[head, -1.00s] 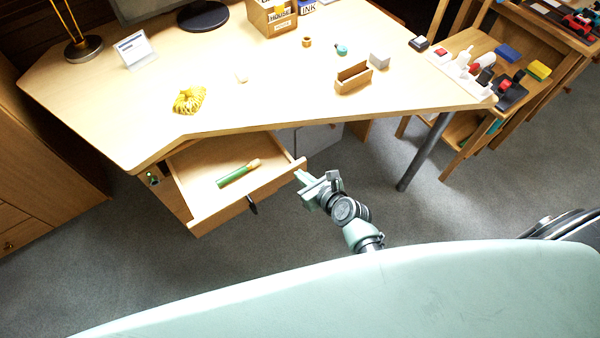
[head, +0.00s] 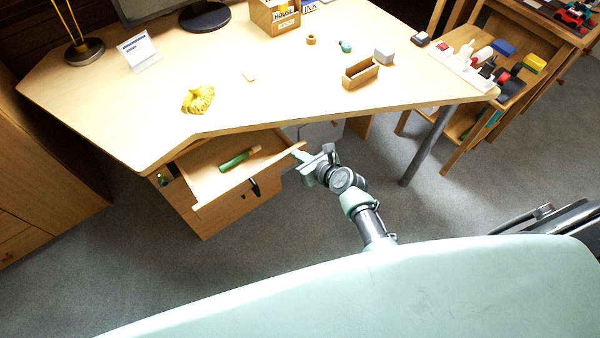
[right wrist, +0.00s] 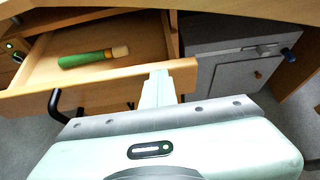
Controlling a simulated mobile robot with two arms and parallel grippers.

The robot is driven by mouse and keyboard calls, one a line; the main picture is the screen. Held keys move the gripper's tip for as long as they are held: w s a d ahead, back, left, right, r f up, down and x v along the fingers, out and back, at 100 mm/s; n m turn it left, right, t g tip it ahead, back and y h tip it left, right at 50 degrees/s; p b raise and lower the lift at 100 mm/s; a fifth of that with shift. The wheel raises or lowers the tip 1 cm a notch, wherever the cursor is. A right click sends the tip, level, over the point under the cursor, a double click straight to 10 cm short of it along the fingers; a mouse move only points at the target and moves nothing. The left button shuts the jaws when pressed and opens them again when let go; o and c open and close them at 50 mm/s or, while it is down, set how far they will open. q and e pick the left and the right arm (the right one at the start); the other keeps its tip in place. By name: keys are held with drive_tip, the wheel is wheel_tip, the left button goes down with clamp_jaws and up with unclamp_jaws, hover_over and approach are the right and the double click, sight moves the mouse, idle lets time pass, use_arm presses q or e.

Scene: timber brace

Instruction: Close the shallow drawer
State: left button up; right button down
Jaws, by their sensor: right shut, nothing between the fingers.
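The shallow drawer (head: 213,162) stands partly open under the left part of the desk, with a dark handle (head: 255,188) on its front. A green stick with a tan end (head: 238,158) lies inside it. My right gripper (head: 300,157) is shut and empty, its fingertips at the right end of the drawer front. In the right wrist view the fingers (right wrist: 159,88) meet the outer face of the drawer front (right wrist: 100,92), to the right of the handle (right wrist: 56,105); they look to be touching it. My left gripper is not in view.
The desk top (head: 250,110) overhangs the drawer. A grey cabinet (right wrist: 235,70) stands under the desk to the right of the drawer. A dark desk leg (head: 428,145) stands further right. The carpet (head: 200,275) in front is clear.

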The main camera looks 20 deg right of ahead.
sight(291, 147)
drive_tip(key=w, duration=0.3)
drive_tip(key=shift+a, duration=0.4)
drive_tip(key=w, duration=0.1)
drive_tip(key=w+a, duration=0.1)
drive_tip(key=w, duration=0.1)
drive_tip(key=w+b, duration=0.1)
drive_tip(key=w, duration=0.1)
drive_tip(key=shift+w+a, duration=0.1)
drive_tip(key=shift+a, duration=0.15)
drive_tip(key=shift+w+a, duration=0.1)
drive_tip(key=shift+w, duration=0.1)
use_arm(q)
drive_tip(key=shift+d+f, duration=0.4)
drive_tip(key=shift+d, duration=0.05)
use_arm(e)
drive_tip(key=shift+s, duration=0.1)
